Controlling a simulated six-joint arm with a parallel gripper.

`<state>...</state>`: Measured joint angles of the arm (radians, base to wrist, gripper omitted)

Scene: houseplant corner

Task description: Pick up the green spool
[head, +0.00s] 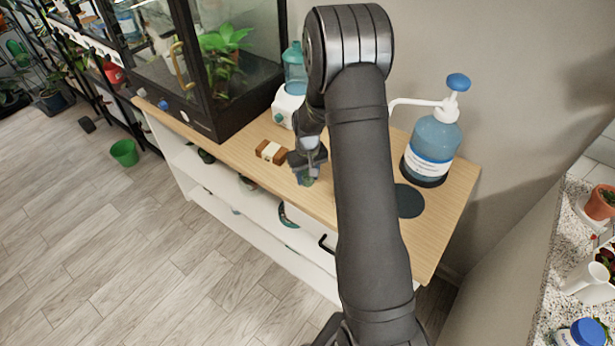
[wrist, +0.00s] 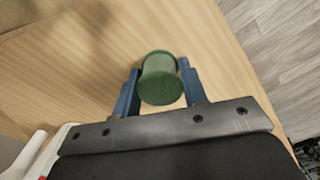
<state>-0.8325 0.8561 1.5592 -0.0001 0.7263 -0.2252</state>
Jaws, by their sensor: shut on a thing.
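The green spool (wrist: 160,80) is between the two blue fingers of my gripper (wrist: 158,92) in the wrist view. The gripper is shut on it, with a finger at each side. In the head view my gripper (head: 307,172) is over the wooden shelf top, left of my arm. A small part of the green spool (head: 307,181) shows at the fingertips there; the rest is hidden by the gripper. I cannot tell whether the spool touches the wood or hangs just above it.
A brown and white block (head: 271,152) lies just left of the gripper. A blue pump bottle (head: 433,145) and a dark round disc (head: 408,201) are to the right. A glass terrarium (head: 215,60) and a white-based teal bottle (head: 294,72) stand behind. The shelf's front edge is close.

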